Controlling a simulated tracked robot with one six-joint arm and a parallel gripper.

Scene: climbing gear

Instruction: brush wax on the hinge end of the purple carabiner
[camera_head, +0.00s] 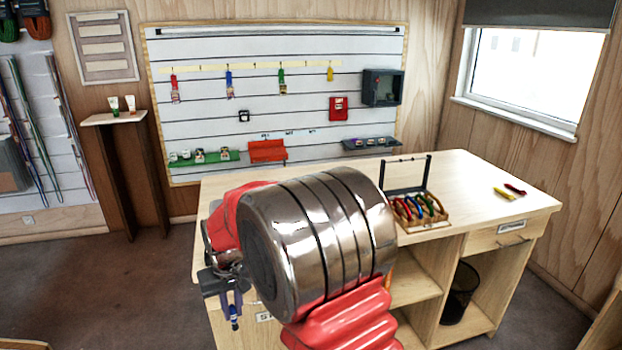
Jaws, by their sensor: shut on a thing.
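My gripper (231,296) is at the lower left, in front of the workbench's left end. It is shut on a small blue-tipped item (234,318) that hangs downward; I cannot tell whether it is a brush. A small wooden rack (425,224) on the workbench holds several coloured carabiners (418,207), with red, green, blue and orange tones showing. I cannot pick out a purple one for certain, nor its hinge end. The gripper is well to the left of the rack. My large chrome and red arm link hides much of the bench's left part.
The pale wooden workbench (480,185) has clear top to the right of the rack. A black upright frame (406,172) stands behind the carabiners. A yellow item (504,194) and a red item (515,189) lie at the right. A dark bin (460,290) stands below.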

